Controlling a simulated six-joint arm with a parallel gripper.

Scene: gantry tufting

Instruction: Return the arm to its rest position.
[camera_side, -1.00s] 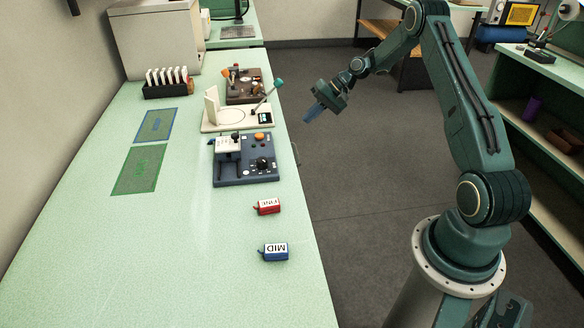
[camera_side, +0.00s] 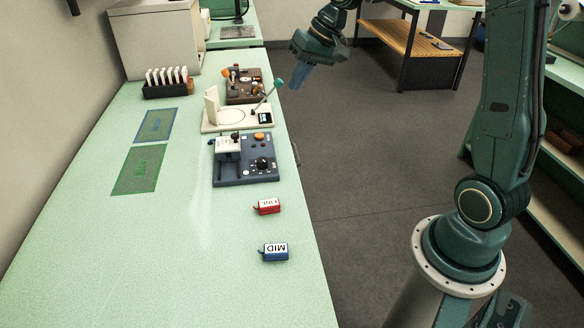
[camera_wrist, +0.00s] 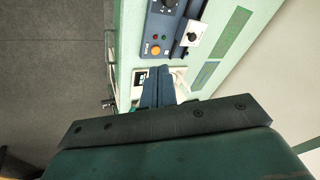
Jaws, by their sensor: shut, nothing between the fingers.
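My gripper (camera_side: 299,77) is raised beside the far right edge of the green bench (camera_side: 85,235) in the side view, with its blue fingers pointing down. The fingers are together and hold nothing. In the wrist view the closed fingers (camera_wrist: 158,88) stand over the bench edge area, with the bench surface below and dark floor to the left. My arm reaches up from its base at the right, and its upper links leave the top of the side view.
On the bench are a blue control unit (camera_side: 245,160), a cream device with a lever (camera_side: 237,117), a brown device (camera_side: 243,86), a rack of white tags (camera_side: 166,83), a red tag block (camera_side: 266,206) and a blue MID block (camera_side: 274,252). Open floor (camera_side: 370,170) lies right of the bench.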

